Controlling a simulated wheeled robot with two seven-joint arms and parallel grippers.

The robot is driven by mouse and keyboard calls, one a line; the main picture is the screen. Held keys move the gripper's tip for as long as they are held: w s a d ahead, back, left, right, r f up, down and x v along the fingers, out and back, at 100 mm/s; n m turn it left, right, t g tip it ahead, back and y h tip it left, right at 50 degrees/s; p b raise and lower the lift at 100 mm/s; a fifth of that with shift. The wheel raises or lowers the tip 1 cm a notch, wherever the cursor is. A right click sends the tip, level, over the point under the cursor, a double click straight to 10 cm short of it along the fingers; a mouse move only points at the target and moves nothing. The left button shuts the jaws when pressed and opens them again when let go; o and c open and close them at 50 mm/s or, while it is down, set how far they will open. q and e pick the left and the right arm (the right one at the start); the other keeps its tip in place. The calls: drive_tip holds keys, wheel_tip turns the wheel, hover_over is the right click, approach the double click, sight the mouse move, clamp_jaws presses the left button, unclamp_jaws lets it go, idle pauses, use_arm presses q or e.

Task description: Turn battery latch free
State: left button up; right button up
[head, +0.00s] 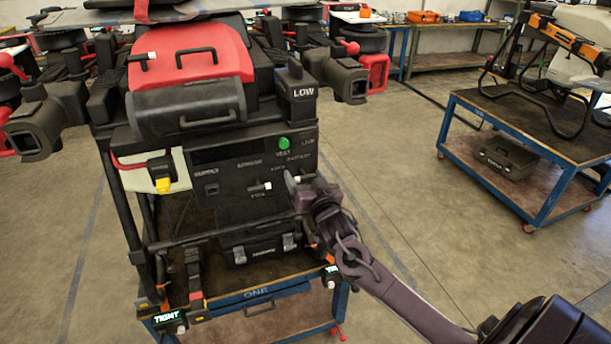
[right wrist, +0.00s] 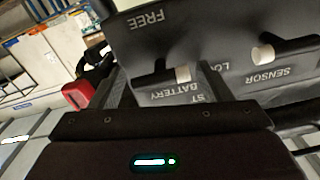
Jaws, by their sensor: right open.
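The battery latch (right wrist: 160,78) is a dark bar handle with a pale tip on the black panel (right wrist: 225,40). In the right wrist view its bar lies nearly level, with the word BATTERY beside it and FREE farther up. My right gripper (right wrist: 160,73) is open, with one finger on each side of this latch; I cannot tell whether they touch it. In the head view my right gripper (head: 299,186) is at the right part of the panel and mostly covers the latch. My left gripper is not in view.
The sensor latch (right wrist: 285,48) with a pale tip is close beside the battery latch. It also shows in the head view (head: 260,187). A black case (head: 258,250) is below the panel on the blue-framed cart (head: 225,301).

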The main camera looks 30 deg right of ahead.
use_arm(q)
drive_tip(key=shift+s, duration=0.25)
use_arm(e)
drive_tip(key=shift+w, duration=0.1)
drive_tip(key=c, duration=0.9)
drive_tip(key=shift+c, duration=0.2)
drive_tip(key=shift+n, duration=0.3)
drive_tip(key=n, duration=0.4)
drive_tip(key=shift+p, duration=0.4)
drive_tip(key=n, duration=0.4)
drive_tip(key=shift+n+p, duration=0.3)
drive_tip(key=shift+n, duration=0.1)
drive_tip(key=n, duration=0.4)
drive_tip(key=shift+n+p, duration=0.3)
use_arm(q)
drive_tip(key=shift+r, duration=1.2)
use_arm(e)
drive_tip(key=shift+f+n, duration=0.1)
drive_tip(key=shift+n, duration=1.8)
